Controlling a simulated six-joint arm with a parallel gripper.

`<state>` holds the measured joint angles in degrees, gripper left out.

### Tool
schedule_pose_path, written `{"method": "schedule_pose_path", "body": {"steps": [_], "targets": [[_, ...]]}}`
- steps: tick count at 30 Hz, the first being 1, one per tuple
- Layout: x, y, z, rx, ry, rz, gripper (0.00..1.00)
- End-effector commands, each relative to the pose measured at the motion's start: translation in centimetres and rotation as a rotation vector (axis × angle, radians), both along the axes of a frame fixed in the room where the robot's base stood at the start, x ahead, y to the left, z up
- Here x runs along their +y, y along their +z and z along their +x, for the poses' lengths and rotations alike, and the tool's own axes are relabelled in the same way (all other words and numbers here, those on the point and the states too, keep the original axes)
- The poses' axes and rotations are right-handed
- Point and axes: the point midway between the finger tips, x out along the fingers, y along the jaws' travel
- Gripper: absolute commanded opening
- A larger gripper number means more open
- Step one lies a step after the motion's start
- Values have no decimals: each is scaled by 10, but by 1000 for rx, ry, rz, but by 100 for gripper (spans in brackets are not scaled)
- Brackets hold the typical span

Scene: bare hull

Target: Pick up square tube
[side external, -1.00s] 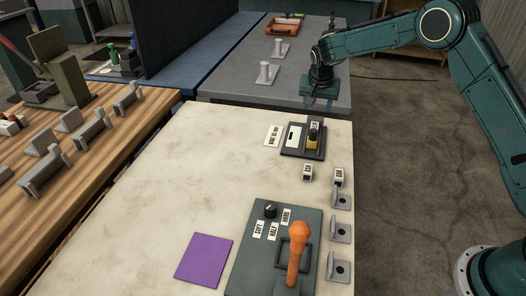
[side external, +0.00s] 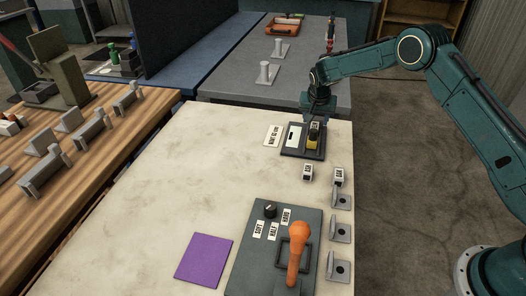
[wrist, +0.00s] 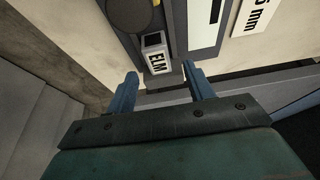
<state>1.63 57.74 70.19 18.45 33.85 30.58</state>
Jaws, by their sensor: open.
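In the wrist view a short pale square-section piece (wrist: 155,55) has a dark end and a label reading ELM; it looks like a square tube. It lies ahead of the fingertips, roughly between their lines. Two similar small labelled pieces stand on the pale tabletop in the side view, one at left (side external: 307,173) and one at right (side external: 338,177). I cannot tell which piece is the task's tube. My gripper (wrist: 162,82) is open, with nothing between its blue fingers. In the side view my gripper (side external: 319,112) hangs just above the far edge of the dark fixture.
The dark fixture (side external: 290,149) carries a black and yellow part (side external: 313,138). Grey brackets (side external: 340,229) line the right edge. A panel with an orange lever (side external: 298,250) and a purple square (side external: 204,260) are near the front. The middle left of the pale tabletop (side external: 190,170) is clear.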

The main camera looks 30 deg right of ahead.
Motion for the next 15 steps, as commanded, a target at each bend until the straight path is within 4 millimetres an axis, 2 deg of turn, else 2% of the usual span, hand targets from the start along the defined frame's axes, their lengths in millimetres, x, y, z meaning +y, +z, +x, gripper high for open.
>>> {"method": "schedule_pose_path", "body": {"steps": [6,15], "targets": [[-7,-21,6,2,0,1,53],[-8,-25,7,1,0,1,53]]}}
